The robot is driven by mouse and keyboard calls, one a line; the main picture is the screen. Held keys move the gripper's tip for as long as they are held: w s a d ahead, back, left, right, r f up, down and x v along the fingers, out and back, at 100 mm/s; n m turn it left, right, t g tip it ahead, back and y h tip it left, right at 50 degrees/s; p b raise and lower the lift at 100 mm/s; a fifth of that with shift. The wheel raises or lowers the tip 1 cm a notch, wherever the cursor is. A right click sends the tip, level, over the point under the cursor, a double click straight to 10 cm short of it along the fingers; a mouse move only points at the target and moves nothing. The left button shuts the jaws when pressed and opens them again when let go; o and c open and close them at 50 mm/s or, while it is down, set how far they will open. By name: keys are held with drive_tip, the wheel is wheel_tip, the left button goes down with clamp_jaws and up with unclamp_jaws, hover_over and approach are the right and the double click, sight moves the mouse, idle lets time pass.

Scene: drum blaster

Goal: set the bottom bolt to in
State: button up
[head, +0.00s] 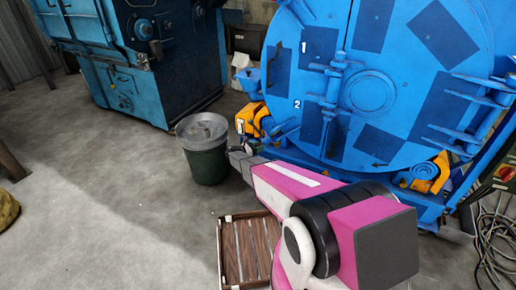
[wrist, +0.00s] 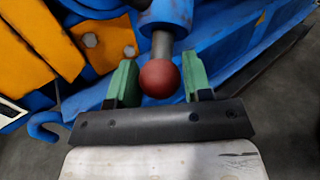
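A red ball knob (wrist: 160,79) sits on a short grey shaft (wrist: 162,44) coming out of a blue cylinder (wrist: 167,12) in the wrist view; it looks like the bolt's end. My gripper (wrist: 160,88) has its two green fingers apart, one on each side of the knob. Gaps show between the knob and both fingers. In the head view my gripper (head: 241,157) is low at the left of the big blue drum door (head: 372,92), near an orange bracket (head: 250,119). The knob cannot be made out in the head view.
A dark green bin (head: 206,160) stands just left of my gripper. A wooden crate (head: 223,250) lies on the floor below my arm. A blue machine (head: 130,62) stands at the back left. Cables (head: 492,245) lie at the right. The left floor is largely clear.

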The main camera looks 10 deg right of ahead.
clamp_jaws()
drive_tip(key=shift+s+r+n+t+y, duration=0.35)
drive_tip(key=shift+s+n+t+y, duration=0.05)
drive_tip(key=shift+s, duration=0.3)
drive_tip(key=s+d+r+n+t+y, duration=0.2)
drive_tip(key=s+d+r+n+y, duration=0.2)
drive_tip(key=s+r+n+y, duration=0.3)
drive_tip(key=shift+s+r+t+y, duration=0.35)
drive_tip(key=shift+s+r, duration=1.2)
drive_tip(key=shift+s, duration=0.7)
drive_tip(key=shift+o, duration=2.4)
unclamp_jaws()
